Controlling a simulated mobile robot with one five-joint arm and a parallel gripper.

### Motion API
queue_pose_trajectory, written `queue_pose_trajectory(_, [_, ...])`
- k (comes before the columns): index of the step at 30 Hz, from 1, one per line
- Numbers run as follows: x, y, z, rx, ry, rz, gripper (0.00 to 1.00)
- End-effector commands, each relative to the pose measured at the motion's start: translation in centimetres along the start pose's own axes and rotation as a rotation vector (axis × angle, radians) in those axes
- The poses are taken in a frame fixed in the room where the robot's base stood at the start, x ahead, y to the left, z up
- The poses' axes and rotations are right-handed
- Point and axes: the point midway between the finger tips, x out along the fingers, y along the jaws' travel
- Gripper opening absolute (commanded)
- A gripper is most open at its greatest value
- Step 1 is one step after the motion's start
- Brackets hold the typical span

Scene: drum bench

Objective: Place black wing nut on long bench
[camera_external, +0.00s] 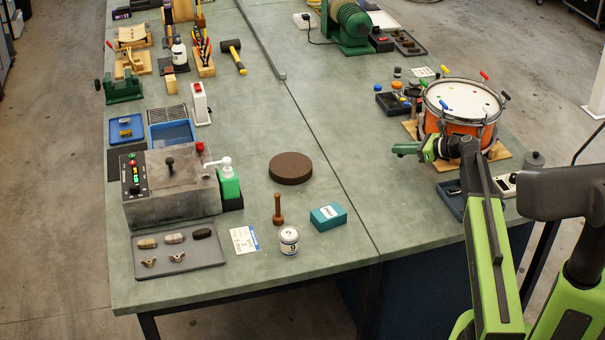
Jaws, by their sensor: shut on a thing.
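My gripper (398,149) is beside the left side of the orange drum (447,127), above the right bench (370,165), with its green tip pointing left. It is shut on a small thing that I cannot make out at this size. I cannot pick out a black wing nut for certain anywhere. The long bench (255,130) is the grey-green bench on the left, across a seam from the right one.
On the long bench, a brown disc (290,168), a wooden pestle-like piece (278,210), a teal box (328,217) and a white can (289,240) stand near the front. A grey machine (172,190) stands left. The bench middle around the disc is clear. A blue tray (446,205) lies near my arm.

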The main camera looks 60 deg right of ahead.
Motion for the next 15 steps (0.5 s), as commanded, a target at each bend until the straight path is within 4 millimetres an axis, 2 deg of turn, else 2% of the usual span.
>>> queue_pose_trajectory(1, [0.6,0.0,-1.7,0.0,0.0,0.0,0.0])
queue_pose_trajectory(3, [1.0,0.0,-2.8,0.0,0.0,0.0,0.0])
queue_pose_trajectory(15, [1.1,0.0,-3.0,0.0,0.0,0.0,0.0])
